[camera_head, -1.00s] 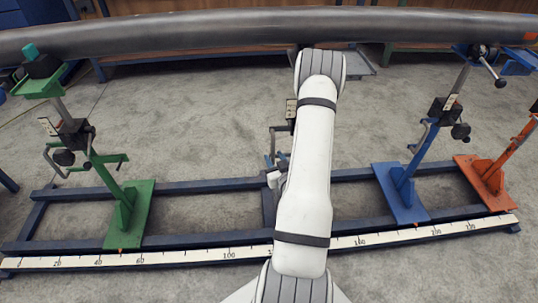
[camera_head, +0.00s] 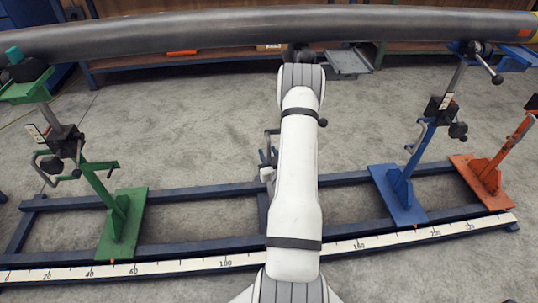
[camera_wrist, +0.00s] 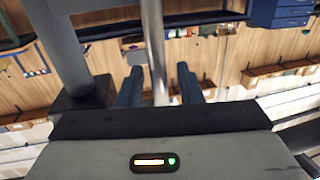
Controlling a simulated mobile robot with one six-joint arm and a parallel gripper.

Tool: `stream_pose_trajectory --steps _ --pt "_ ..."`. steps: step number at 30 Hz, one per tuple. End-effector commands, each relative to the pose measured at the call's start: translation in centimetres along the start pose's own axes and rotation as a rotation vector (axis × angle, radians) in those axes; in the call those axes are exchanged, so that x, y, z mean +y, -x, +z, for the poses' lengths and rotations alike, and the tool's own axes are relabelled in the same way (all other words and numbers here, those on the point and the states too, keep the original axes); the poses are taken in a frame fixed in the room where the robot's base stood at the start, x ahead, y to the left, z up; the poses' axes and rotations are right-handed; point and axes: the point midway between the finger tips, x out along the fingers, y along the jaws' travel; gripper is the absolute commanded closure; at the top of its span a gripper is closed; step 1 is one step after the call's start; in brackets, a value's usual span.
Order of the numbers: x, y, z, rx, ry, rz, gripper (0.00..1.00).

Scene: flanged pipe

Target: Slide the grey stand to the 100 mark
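The grey stand is mostly hidden behind my arm in the head view; only crank and bracket parts (camera_head: 267,152) show left of the arm. In the wrist view a grey upright post (camera_wrist: 155,45), apparently this stand's, runs between the two blue fingertips of my gripper (camera_wrist: 160,88). The fingers are apart, with a narrow gap visible beside the post. My gripper is hidden behind my forearm in the head view. The white scale (camera_head: 180,266) runs along the front rail, and its 100 mark (camera_head: 226,262) lies left of my arm.
A green stand (camera_head: 124,222) is at the left, a blue stand (camera_head: 398,193) and an orange stand (camera_head: 484,180) at the right, all on the blue rail frame (camera_head: 180,250). A long dark pipe (camera_head: 180,32) crosses above. The rails between green stand and arm look clear.

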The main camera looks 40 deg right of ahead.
Motion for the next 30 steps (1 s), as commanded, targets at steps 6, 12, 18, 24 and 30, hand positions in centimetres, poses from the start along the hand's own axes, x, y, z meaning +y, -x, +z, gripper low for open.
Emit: stream_pose_trajectory --steps 6,12,18,24,30 --pt "0.03 0.02 -0.02 0.0 0.0 0.001 0.71" --pt "0.06 0.03 -0.02 0.0 0.0 0.001 0.88" --pt "0.05 0.05 -0.02 0.0 0.0 0.001 1.0" --pt "0.04 0.06 -0.01 0.0 0.0 0.0 1.0" --pt "-0.02 0.06 0.01 0.0 0.0 0.002 1.0"
